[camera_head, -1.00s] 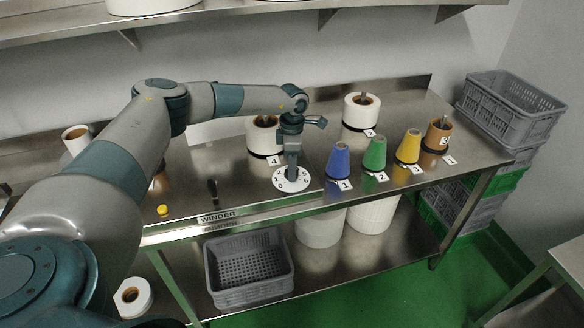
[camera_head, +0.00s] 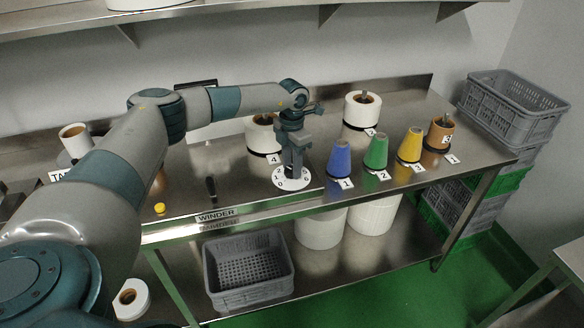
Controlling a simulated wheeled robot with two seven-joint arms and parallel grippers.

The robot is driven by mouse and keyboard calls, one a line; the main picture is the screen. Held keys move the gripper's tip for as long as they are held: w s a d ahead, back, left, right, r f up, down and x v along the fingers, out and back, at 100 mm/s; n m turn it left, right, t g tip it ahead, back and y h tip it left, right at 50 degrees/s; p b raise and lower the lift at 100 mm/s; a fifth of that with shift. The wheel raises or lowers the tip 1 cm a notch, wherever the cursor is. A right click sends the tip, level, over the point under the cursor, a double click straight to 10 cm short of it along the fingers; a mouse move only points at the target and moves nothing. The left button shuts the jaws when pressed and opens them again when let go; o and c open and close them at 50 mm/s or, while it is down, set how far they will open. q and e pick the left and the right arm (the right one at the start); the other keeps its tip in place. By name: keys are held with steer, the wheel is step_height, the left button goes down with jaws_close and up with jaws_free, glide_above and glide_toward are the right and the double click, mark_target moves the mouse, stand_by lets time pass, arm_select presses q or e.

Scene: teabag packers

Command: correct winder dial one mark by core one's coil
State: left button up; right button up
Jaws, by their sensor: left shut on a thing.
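The winder dial (camera_head: 291,183) is a white disc with black numbers on the bench, behind the WINDER label (camera_head: 216,216). My left gripper (camera_head: 292,172) points down over the dial's middle and is shut on its knob, which the fingers hide. The dial's pointer cannot be made out. Core one (camera_head: 437,132) is a brown core at the far right of the bench, on a dark base by a card marked 1. A coil on it is too small to read. My right gripper is not in view.
Blue (camera_head: 339,158), green (camera_head: 376,151) and yellow (camera_head: 410,145) cones stand right of the dial. White rolls (camera_head: 362,110) stand behind. A grey crate (camera_head: 513,106) is at the right. A small yellow object (camera_head: 160,208) lies near the front edge.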

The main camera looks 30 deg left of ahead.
arm_select(q)
steer(key=shift+n, duration=0.6)
steer(key=shift+w+r, duration=0.1)
steer(key=o, duration=1.1)
steer(key=shift+c, duration=0.2)
steer(key=shift+r+b, duration=0.45)
step_height(320, 180, up, 16)
steer(key=b, duration=0.5)
steer(key=shift+r, duration=0.25)
